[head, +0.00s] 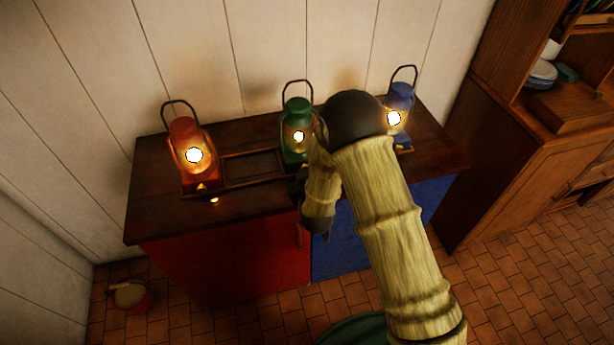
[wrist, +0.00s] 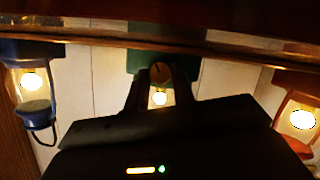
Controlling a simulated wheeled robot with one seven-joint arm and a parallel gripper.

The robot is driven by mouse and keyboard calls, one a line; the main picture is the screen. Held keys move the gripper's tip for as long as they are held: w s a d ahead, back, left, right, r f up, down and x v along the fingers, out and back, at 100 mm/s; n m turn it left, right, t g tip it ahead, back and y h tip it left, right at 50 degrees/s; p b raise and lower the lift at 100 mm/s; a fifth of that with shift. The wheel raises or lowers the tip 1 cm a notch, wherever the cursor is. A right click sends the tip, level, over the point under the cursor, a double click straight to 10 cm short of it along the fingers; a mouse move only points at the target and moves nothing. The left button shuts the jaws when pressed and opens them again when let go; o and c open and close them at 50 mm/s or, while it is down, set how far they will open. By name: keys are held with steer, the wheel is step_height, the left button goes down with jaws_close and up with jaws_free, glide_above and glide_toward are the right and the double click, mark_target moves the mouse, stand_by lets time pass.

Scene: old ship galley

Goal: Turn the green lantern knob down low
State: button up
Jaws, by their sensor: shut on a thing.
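The green lantern (head: 296,112) stands lit in the middle of the dark wooden counter, between the other two lanterns. In the wrist view, which is upside down, its green base (wrist: 138,60) shows behind a round brownish knob (wrist: 160,70). My gripper (wrist: 160,80) has one dark finger on each side of this knob and is shut on it. The green lantern's bright flame (wrist: 159,98) shows between the fingers. In the head view my arm hides the gripper's tips and the knob.
A lit red lantern (head: 184,133) stands at the left and a lit blue lantern (head: 399,97) at the right, close to my arm. The counter (head: 160,205) has a thin raised rail near the lanterns. A wooden cabinet (head: 510,170) stands to the right.

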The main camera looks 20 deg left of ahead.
steer(key=shift+a+n+t+h+b, duration=0.15)
steer(key=shift+n+t+h+b, duration=0.65)
steer(key=shift+n, duration=0.5)
steer(key=o, duration=1)
steer(key=shift+s, duration=0.2)
steer(key=p+v, duration=0.4)
steer(key=v, duration=1.3)
steer(key=shift+r, duration=0.2)
